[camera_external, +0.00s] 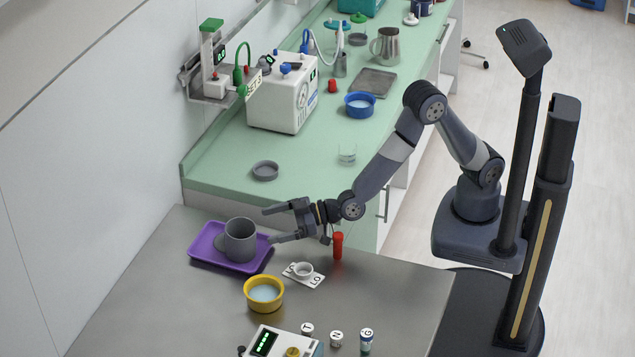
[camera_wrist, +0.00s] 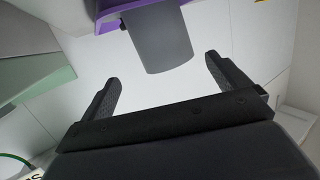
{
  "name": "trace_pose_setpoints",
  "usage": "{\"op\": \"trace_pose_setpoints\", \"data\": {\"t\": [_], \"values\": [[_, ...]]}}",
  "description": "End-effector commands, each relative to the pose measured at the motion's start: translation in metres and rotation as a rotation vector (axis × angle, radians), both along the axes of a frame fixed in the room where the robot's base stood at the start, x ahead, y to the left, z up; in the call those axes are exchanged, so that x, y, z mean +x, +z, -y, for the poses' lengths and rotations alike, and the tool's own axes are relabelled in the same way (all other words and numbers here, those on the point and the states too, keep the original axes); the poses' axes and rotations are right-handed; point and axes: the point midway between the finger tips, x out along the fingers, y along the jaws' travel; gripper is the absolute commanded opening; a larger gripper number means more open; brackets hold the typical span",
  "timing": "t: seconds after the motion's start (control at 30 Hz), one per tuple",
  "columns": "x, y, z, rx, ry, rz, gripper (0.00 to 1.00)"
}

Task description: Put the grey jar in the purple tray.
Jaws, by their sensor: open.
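The grey jar (camera_external: 240,241) stands upright in the purple tray (camera_external: 205,254) at the left of the metal table. It looks like a wide cup with a handle on its left. My gripper (camera_external: 268,225) is open and empty, just to the right of the jar and level with its upper part, fingers pointing left. In the wrist view the jar (camera_wrist: 158,45) shows ahead, at the fingertips of my open gripper (camera_wrist: 162,70), with a gap to each finger. The tray (camera_wrist: 112,20) shows behind it.
A device (camera_external: 283,343) and several small bottles are at the front. The green counter (camera_external: 220,165) lies behind. The table's right part is clear.

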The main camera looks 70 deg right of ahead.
Motion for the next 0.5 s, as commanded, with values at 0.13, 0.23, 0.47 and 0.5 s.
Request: {"op": "trace_pose_setpoints", "data": {"t": [0.13, 0.23, 0.47, 0.5], "values": [[-0.014, 0.004, 0.008, 0.002, 0.0, 0.001, 0.95], [-0.018, 0.005, 0.011, 0.002, -0.001, 0.001, 0.95], [-0.02, 0.005, 0.012, 0.002, -0.001, 0.001, 0.95], [-0.02, 0.005, 0.012, 0.002, -0.001, 0.001, 0.95]]}}
